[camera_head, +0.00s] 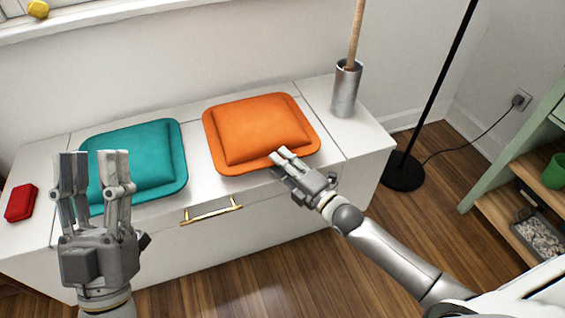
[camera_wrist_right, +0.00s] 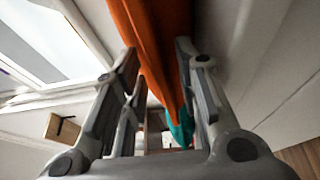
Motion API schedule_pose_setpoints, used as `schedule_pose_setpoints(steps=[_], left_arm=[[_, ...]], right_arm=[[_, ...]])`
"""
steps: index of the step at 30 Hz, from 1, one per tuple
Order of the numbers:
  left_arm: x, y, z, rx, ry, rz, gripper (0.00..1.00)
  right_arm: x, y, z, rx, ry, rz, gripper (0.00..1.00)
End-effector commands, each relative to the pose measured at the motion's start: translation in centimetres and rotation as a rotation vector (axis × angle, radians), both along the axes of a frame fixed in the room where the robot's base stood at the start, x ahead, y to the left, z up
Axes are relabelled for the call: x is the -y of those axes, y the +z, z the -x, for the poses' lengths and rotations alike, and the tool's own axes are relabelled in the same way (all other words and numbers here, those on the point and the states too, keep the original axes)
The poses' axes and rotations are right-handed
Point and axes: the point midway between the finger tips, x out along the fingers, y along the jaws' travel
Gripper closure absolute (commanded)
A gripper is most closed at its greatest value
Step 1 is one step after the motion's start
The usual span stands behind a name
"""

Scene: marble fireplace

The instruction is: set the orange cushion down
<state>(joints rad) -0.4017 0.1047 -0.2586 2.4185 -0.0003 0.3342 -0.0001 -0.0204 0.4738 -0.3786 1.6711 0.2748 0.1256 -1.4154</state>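The orange cushion (camera_head: 262,130) is flat and squarish and is over the middle-right of the white chest top. I cannot tell whether its underside fully touches the chest. My right gripper (camera_head: 279,163) is at its front edge, with fingers above and below the rim. In the right wrist view, the orange cushion (camera_wrist_right: 158,50) runs between the two finger sets, which press close on both sides. My left gripper (camera_head: 92,158) is raised in front of the teal cushion (camera_head: 150,150), fingers upright and apart, empty.
The white chest (camera_head: 230,190) has a brass handle (camera_head: 212,211). A red box (camera_head: 20,203) lies at its left end. A metal holder (camera_head: 346,90) with a wooden stick stands at the right end. A black lamp stand (camera_head: 404,172) and a green shelf (camera_head: 515,155) are further right.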

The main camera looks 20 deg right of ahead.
Motion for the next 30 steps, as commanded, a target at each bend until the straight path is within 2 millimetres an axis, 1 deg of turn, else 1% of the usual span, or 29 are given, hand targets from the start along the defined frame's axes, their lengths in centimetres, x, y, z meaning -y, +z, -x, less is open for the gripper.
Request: schedule_pose_setpoints(steps=[8,14,21,27,30], left_arm=[[0.1,-0.1,-0.3,-0.02,0.001,-0.005,0.6],[0.2,-2.4,-2.1,-0.178,0.009,-0.05,0.6],[0.2,-6.1,-4.1,-0.404,0.023,-0.115,0.6],[-0.1,-9.4,-4.8,-0.579,0.033,-0.162,0.6],[-0.2,-10.6,-4.9,-0.644,0.036,-0.178,0.6]], right_arm=[[0.0,0.3,0.1,-0.001,0.0,0.001,0.7],[1.0,0.2,2.3,-0.004,0.0,0.002,0.7],[2.4,0.1,5.8,-0.004,0.001,0.001,0.7],[3.6,0.0,8.7,-0.004,0.001,0.002,0.7],[4.2,0.0,9.8,-0.002,0.0,0.0,0.7]])
